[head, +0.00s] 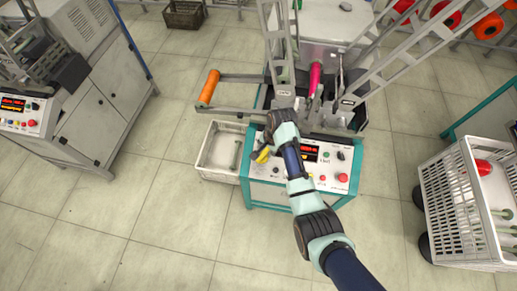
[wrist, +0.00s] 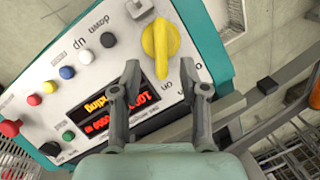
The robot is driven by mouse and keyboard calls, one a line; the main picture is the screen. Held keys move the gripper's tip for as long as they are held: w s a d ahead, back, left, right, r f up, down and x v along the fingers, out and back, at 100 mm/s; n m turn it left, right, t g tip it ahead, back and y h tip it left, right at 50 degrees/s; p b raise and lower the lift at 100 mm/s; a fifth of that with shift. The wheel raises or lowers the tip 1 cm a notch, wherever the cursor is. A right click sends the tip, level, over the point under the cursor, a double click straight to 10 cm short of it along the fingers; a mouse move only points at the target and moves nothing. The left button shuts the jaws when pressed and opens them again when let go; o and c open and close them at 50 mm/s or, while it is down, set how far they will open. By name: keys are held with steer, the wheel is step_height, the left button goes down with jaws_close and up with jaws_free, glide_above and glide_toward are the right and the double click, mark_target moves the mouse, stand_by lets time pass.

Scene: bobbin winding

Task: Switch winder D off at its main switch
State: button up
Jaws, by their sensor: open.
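The winder's control panel (wrist: 100,75) fills the upper left of the wrist view. The lit display (wrist: 120,105) shows red digits and a yellow word like "Winding". My gripper (wrist: 162,68) is open and empty, its fingers to either side just below the knob; I cannot tell whether either touches. In the head view the knob (head: 263,156) shows beside my gripper (head: 258,149), partly hidden by my arm. I cannot read the winder's letter.
Coloured buttons (wrist: 67,72) and a red mushroom button (wrist: 10,128) share the panel. In the head view, a white tray (head: 204,174) and an orange-ended bar (head: 209,88) are left of the winder. A white crate (head: 450,205) stands right, another winder (head: 85,115) far left.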

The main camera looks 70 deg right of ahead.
mark_target(263, 154)
steer(key=b+x, duration=0.3)
steer(key=x, duration=0.4)
steer(key=shift+f, duration=0.1)
jaws_close()
